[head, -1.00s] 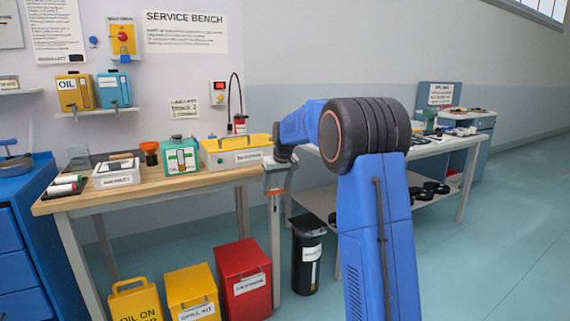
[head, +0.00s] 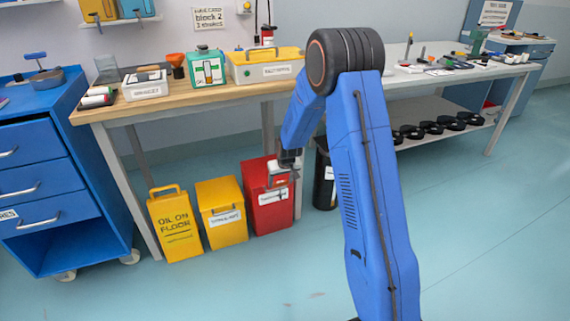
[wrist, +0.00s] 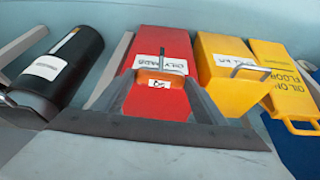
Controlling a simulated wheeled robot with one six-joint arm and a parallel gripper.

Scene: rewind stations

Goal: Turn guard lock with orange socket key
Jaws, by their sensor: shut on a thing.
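My gripper (head: 281,180) points downward in front of the red bin in the head view. In the wrist view its two grey fingers (wrist: 160,88) converge and are shut on a small orange piece with a white tag, which I take for the orange socket key (wrist: 158,76). The key is too small to pick out in the head view. I cannot identify the guard lock in either view.
Behind my gripper stand a red bin (head: 258,205), a yellow bin (head: 221,226) and a yellow floor sign (head: 176,230). A black cylinder (head: 324,180) stands right of them. The wooden bench (head: 200,97) is above; a blue drawer cabinet (head: 50,160) is left. The foreground floor is clear.

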